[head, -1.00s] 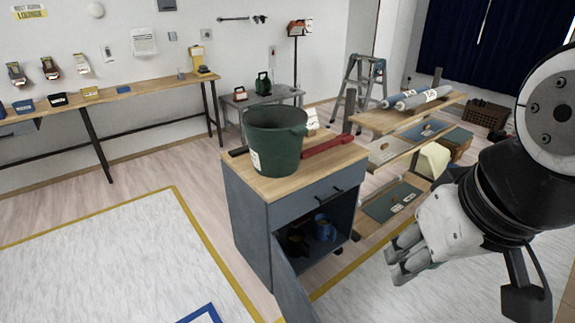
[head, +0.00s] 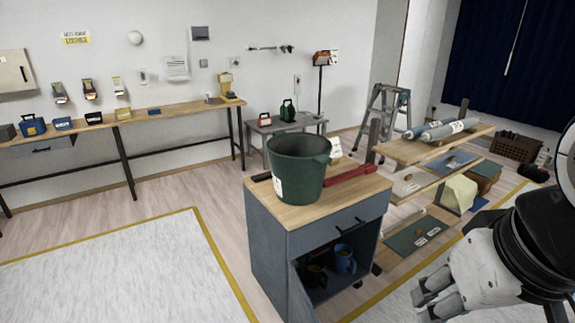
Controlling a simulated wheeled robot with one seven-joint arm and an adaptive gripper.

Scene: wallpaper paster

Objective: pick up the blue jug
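The blue jug (head: 344,259) stands inside the open lower compartment of the grey cabinet (head: 268,256), towards its right side. Its lower part is in shadow. A darker jug-like item (head: 316,276) stands beside it on the left, partly hidden by the open door. My gripper (head: 427,303) is at the lower right of the head view, to the right of the cabinet and apart from the jug. Its fingers show a gap between them and hold nothing visible.
The cabinet door (head: 303,295) swings out at the front left of the compartment. A shelf rack (head: 400,149) stands close on the right. The floor left of the cabinet is clear.

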